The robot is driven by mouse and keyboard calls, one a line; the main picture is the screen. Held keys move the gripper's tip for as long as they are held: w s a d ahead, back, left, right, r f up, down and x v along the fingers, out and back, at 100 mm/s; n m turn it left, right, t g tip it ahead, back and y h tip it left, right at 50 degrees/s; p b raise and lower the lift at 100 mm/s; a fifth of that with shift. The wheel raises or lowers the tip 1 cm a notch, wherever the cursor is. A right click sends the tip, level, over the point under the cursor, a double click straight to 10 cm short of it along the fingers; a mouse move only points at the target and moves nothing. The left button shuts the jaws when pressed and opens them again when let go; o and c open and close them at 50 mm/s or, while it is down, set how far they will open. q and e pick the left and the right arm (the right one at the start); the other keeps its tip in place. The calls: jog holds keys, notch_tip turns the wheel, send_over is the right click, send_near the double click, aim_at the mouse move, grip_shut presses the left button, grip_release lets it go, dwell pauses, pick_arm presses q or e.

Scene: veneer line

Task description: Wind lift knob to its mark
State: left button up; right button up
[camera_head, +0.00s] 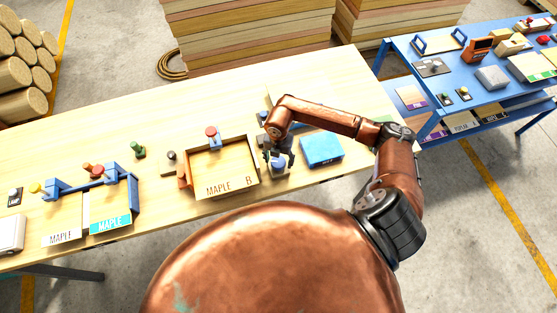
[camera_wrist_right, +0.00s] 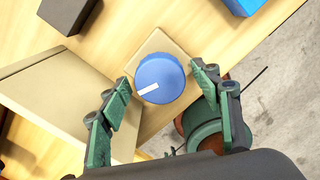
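The lift knob looks to be the round blue knob (camera_wrist_right: 162,78) with a white pointer line on its top, on a square tan base plate (camera_wrist_right: 170,42) in the right wrist view. The pointer lies toward the lower left there. No separate target mark can be made out. My right gripper (camera_wrist_right: 162,92) is open, with one green finger on each side of the knob and gaps showing beside it. In the head view the right gripper (camera_head: 279,158) is over the blue knob (camera_head: 279,165), partly hiding it. My left gripper is not in view.
A tray marked MAPLE B (camera_head: 222,188) stands left of the knob. A blue block (camera_head: 321,149) lies to its right. A blue cart (camera_head: 460,80) stands at right.

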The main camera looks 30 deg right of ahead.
aim_at(278, 162)
jog(key=shift+r, duration=0.2)
notch_tip(278, 162, up, 12)
jog(key=shift+f, duration=0.2)
dwell(0.3)
dwell(0.4)
